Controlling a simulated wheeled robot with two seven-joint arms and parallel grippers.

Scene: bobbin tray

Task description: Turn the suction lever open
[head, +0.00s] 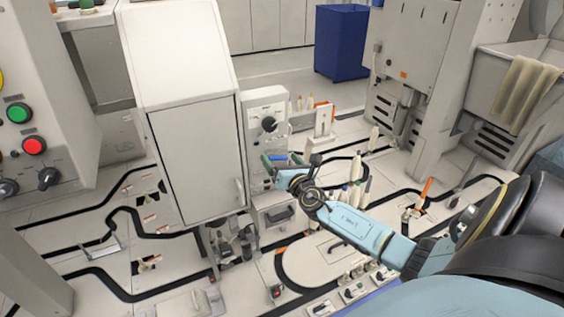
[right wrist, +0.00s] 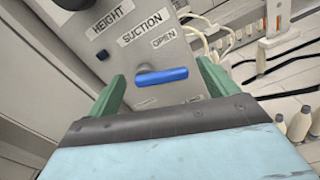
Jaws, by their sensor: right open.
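The suction lever (right wrist: 161,76) is a blue bar on a grey panel (right wrist: 150,35), lying roughly level in the right wrist view. Labels "SUCTION" and "OPEN" are above it; lower lettering is partly hidden. My right gripper (right wrist: 160,72) is open, with one green finger on each side of the lever and a visible gap to both lever ends. I cannot tell how deep the fingertips are relative to the lever. In the head view my right gripper (head: 280,160) is at the front of the control box (head: 264,108). My left gripper is not in view.
A "HEIGHT" label and a dark knob are above left on the panel in the right wrist view. A large cabinet (head: 198,155) stands left of the control box. Several pale bobbins (head: 356,170) stand to the right. A blue bin (head: 341,42) is at the back.

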